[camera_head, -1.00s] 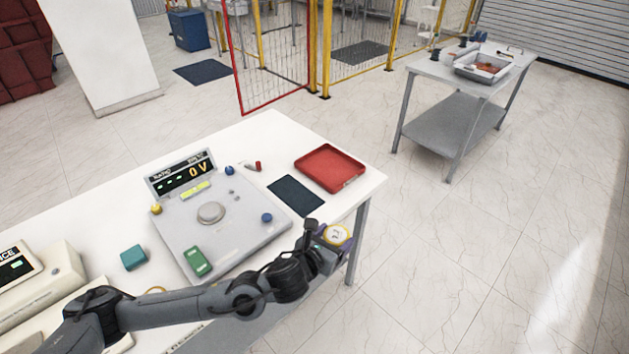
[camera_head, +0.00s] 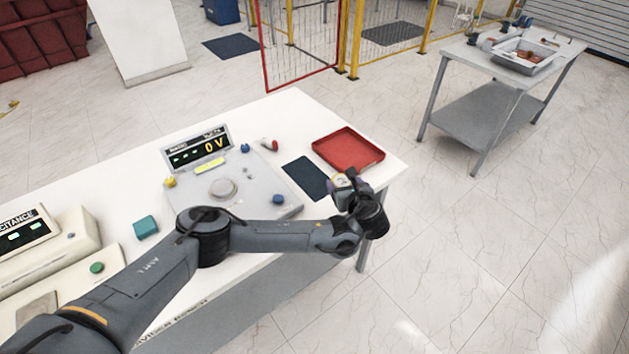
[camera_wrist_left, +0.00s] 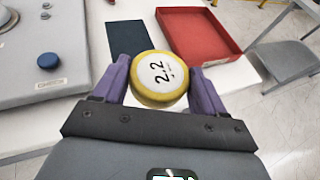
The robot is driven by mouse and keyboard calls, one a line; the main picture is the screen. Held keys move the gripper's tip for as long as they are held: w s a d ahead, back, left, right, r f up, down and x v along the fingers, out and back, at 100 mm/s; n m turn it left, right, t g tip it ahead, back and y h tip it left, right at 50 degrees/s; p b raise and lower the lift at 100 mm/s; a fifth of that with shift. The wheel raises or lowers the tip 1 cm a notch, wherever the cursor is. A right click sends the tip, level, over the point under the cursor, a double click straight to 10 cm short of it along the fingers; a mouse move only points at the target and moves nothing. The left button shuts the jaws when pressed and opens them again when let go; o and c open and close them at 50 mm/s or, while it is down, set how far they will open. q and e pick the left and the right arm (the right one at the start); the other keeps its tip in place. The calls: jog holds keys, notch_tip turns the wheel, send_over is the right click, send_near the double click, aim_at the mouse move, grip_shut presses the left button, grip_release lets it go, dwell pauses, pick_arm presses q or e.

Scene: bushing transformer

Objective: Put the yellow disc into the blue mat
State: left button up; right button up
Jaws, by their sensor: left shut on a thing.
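The yellow disc (camera_wrist_left: 158,76) has a white face marked "2.2". My left gripper (camera_wrist_left: 160,84) is shut on it, with a purple finger on each side, in the left wrist view. In the head view my left gripper (camera_head: 346,184) is above the table's right front part, just in front of the blue mat. The disc (camera_head: 344,181) is partly hidden there by the gripper. The dark blue mat (camera_head: 306,177) lies flat and bare on the white table; it also shows beyond the disc in the left wrist view (camera_wrist_left: 126,38). My right gripper is not in view.
A red tray (camera_head: 348,149) lies right of the mat. A grey instrument with a "0 V" display (camera_head: 250,182) stands to the left. A teal block (camera_head: 145,227) lies farther left. The white table (camera_head: 290,110) ends just right of the tray.

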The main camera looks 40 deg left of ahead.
pick_arm(q)
jog(key=b, duration=0.3)
send_over(321, 190)
notch_tip(321, 190, down, 6)
jog(key=shift+f, duration=0.25)
jog(key=shift+f+b, duration=0.45)
jog(key=shift+f, duration=1.55)
jog(key=shift+f, duration=0.1)
jog(key=o, duration=1.3)
jog(key=shift+c, duration=0.2)
